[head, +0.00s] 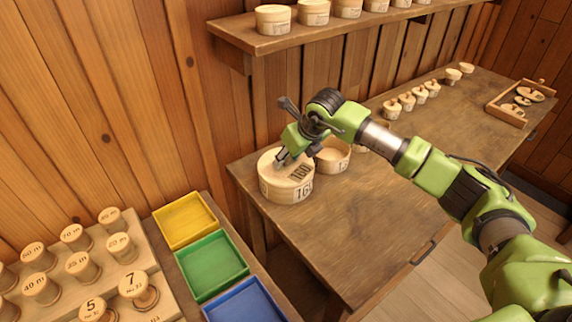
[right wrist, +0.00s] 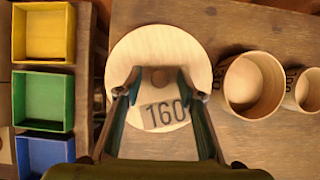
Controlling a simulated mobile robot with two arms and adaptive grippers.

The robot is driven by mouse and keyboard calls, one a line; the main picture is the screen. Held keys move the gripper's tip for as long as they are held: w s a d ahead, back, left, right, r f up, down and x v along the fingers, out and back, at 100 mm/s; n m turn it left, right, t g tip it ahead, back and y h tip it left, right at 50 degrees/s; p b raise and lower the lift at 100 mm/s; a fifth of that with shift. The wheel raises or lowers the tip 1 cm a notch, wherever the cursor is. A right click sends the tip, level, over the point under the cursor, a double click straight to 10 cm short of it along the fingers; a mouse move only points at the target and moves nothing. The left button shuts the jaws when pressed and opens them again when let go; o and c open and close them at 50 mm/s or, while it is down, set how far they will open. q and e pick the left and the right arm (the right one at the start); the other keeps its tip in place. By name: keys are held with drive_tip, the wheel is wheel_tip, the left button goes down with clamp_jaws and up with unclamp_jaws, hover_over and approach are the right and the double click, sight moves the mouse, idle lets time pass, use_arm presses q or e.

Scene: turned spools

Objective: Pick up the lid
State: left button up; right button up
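The lid (head: 275,157) is a pale round wooden disc marked 160, on a round box (head: 274,188) at the near left corner of the workbench. In the right wrist view the lid (right wrist: 155,48) shows from above, with a small brown knob (right wrist: 159,77) near its middle. My right gripper (head: 281,160) is down over the lid. In the right wrist view its two fingers (right wrist: 160,80) are apart, one on each side of the knob, and I see no clear contact. My left gripper is not in view.
An open round box (head: 333,157) stands just right of the lidded one, with a smaller one (right wrist: 306,90) beyond it. Yellow (head: 184,220), green (head: 211,265) and blue (head: 244,303) trays lie at the left. A shelf (head: 290,40) hangs above. The bench front is clear.

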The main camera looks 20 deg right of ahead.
clamp_jaws()
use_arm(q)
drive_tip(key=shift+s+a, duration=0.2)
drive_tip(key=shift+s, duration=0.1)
use_arm(e)
drive_tip(key=shift+r, duration=0.1)
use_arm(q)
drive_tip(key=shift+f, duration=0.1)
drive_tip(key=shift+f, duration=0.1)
use_arm(e)
drive_tip(key=shift+r, duration=0.1)
